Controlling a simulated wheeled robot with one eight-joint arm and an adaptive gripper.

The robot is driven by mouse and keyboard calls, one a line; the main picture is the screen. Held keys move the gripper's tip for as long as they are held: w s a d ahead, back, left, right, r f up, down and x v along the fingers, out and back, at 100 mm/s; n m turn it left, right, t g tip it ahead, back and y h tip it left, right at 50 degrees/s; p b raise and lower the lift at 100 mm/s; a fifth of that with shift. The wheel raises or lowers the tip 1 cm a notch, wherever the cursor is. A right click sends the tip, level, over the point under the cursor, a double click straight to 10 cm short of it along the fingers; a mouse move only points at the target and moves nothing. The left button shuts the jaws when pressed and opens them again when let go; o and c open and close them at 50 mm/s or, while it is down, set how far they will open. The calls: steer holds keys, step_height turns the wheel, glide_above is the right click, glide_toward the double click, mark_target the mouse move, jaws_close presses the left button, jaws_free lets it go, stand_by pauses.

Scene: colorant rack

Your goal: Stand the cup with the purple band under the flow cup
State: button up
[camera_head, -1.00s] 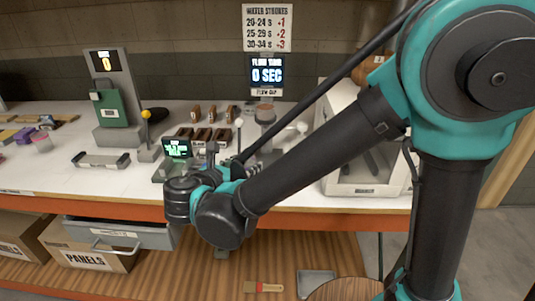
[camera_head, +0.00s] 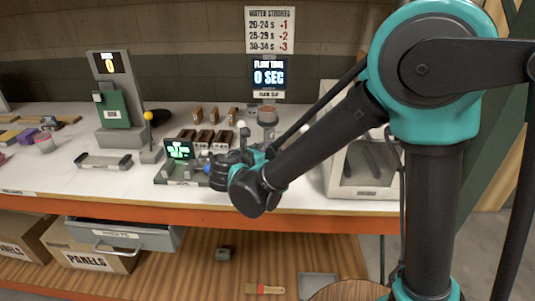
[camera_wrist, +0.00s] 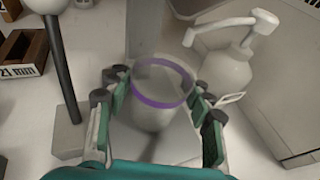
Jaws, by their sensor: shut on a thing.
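The translucent cup with the purple band (camera_wrist: 152,117) is upright between the fingers of my gripper (camera_wrist: 156,97) in the wrist view. The fingers close on it from both sides. In the head view my own wrist hides the cup and fingertips, near the bench front. The flow cup (camera_head: 267,115) stands on its stand at the back of the bench, below the flow timer screen (camera_head: 269,73). My gripper is in front of it and to its left. I cannot tell the exact gap between them.
A white pump bottle (camera_wrist: 230,65) is close right of the held cup. A ball-topped lever (camera_wrist: 62,85) is close left. A small device with a green screen (camera_head: 180,150) sits left of my wrist. A clear-fronted box (camera_head: 362,165) stands to the right.

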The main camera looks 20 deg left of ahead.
steer(key=shift+f, duration=0.6)
steer(key=shift+f, duration=0.15)
steer(key=o, duration=1.1)
steer(key=shift+c, duration=0.2)
steer(key=shift+s+r, duration=0.1)
steer(key=shift+r, duration=0.1)
steer(key=v, duration=1.1)
steer(key=shift+s, duration=0.4)
steer(key=shift+a+r, duration=0.1)
